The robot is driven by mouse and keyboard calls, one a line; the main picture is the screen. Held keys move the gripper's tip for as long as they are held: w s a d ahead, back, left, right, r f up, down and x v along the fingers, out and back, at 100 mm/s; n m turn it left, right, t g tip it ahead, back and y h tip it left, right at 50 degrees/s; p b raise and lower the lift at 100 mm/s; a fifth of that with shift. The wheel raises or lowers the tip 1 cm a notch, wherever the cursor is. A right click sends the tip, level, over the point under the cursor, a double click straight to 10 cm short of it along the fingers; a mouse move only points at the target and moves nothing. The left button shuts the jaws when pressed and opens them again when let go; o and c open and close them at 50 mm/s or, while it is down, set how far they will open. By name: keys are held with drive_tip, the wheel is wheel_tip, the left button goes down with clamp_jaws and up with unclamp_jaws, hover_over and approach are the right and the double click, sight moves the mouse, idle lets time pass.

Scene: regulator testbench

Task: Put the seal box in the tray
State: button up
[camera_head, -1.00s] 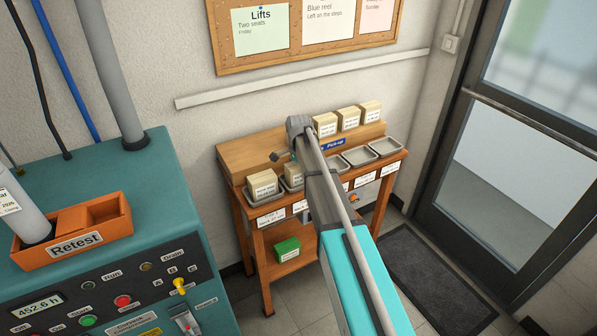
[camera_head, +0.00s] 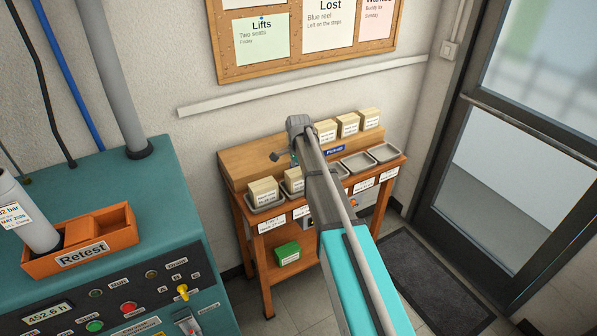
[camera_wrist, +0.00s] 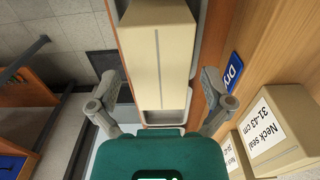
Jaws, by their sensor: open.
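My gripper (camera_wrist: 163,92) is open and empty. In the wrist view its fingers point toward a plain beige box (camera_wrist: 158,45) in a grey tray (camera_wrist: 166,117); I cannot tell whether they touch it. In the head view, my arm covers part of the tray row. Beige boxes sit in the leftmost tray (camera_head: 263,189) and the one beside it (camera_head: 293,181). Three labelled boxes (camera_head: 347,124) stand on the raised back shelf. One at the right of the wrist view reads "Neck seal 31-43 cm" (camera_wrist: 270,130).
A green box (camera_head: 287,253) is on the lower shelf of the wooden table (camera_head: 226,185). A teal machine (camera_head: 110,175) with an orange Retest bin (camera_head: 82,256) stands left. A dark mat (camera_head: 420,270) and a glass door are right.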

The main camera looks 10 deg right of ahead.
drive_tip(key=shift+r+p, duration=4.15)
drive_tip(key=shift+r, duration=0.3)
drive_tip(key=s+n, duration=1.4)
drive_tip(key=s, duration=1.5)
